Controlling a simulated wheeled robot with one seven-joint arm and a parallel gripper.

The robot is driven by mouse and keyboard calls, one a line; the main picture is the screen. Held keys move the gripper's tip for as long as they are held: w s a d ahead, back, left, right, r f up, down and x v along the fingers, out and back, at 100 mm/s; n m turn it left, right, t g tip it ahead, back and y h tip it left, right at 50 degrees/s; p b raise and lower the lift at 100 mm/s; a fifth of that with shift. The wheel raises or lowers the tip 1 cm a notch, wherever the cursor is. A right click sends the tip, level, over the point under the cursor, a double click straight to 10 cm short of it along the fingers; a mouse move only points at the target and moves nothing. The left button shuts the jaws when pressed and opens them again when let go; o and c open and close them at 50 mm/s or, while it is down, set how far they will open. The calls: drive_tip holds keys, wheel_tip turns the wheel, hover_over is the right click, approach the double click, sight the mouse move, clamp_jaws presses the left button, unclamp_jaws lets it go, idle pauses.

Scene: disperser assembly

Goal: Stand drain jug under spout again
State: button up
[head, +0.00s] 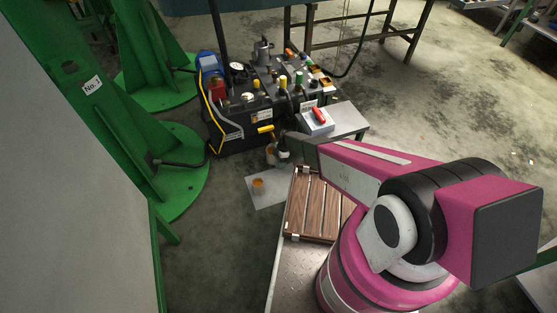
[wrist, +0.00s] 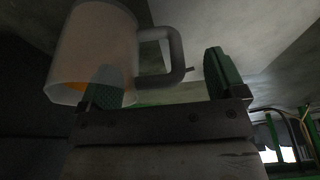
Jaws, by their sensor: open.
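The drain jug (wrist: 92,45) is a translucent whitish jug with something orange inside, upper left in the wrist view. Its handle (wrist: 176,50) points right and appears between the two green finger pads. My gripper (wrist: 160,64) is open, its left finger overlapping the jug's wall in the picture; I cannot tell whether they touch. In the head view a small pale jug (head: 271,155) is beside my gripper, below the yellow-handled valve (head: 265,129) of the dark machine. The spout itself is too small to make out, and my arm hides most of the gripper.
A small orange container (head: 258,186) stands on a pale sheet (head: 270,199) on the floor. A slatted wooden board (head: 318,212) lies right of it. A small grey table (head: 346,121) holds a red-handled item (head: 319,118). Green stands (head: 165,165) rise on the left.

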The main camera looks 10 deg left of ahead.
drive_tip(key=v, duration=1)
drive_tip(key=shift+r, duration=0.4)
